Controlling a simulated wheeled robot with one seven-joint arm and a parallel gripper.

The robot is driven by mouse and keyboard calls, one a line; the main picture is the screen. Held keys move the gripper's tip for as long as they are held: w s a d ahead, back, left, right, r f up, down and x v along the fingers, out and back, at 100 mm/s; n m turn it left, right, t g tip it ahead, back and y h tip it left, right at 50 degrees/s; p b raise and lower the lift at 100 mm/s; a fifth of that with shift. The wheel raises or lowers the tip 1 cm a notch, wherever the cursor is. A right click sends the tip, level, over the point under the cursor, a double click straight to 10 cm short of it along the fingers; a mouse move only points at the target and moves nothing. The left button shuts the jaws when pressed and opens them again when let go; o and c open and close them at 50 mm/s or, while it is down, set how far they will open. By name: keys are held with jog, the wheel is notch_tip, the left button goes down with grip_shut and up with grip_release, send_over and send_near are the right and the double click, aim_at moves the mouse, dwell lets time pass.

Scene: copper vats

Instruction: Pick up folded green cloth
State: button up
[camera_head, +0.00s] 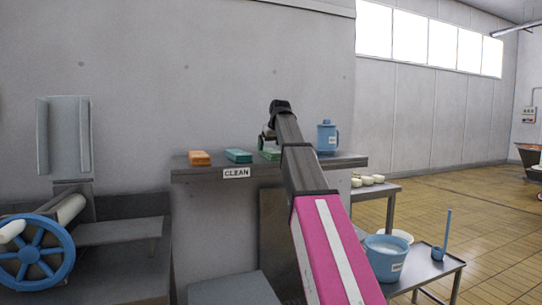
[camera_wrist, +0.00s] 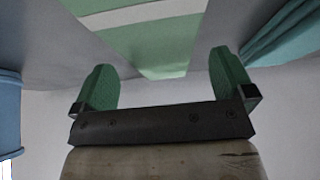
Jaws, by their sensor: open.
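The folded green cloth (camera_head: 270,154) lies on the wall shelf in the head view, partly hidden behind my arm. In the wrist view the green cloth (camera_wrist: 150,42) has a pale stripe and shows at the top centre, beyond and between the fingertips. My gripper (camera_wrist: 163,66) is open and empty, with its two green finger pads on either side of the cloth's near end in the picture. In the head view my gripper (camera_head: 267,136) is at the shelf, just above the cloth, and mostly hidden by the wrist. I cannot tell the exact gap to the cloth.
A teal cloth (camera_head: 238,156) and an orange one (camera_head: 200,158) lie left along the shelf (camera_head: 215,173), which bears a CLEAN label. A blue jug (camera_head: 327,137) stands on its right. The teal cloth (camera_wrist: 285,35) and jug (camera_wrist: 9,125) flank my gripper in the wrist view.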

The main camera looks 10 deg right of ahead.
jog(key=shift+x, duration=1.05)
jog(key=c, duration=1)
jog(key=shift+c, duration=0.2)
jog(key=shift+r, duration=0.15)
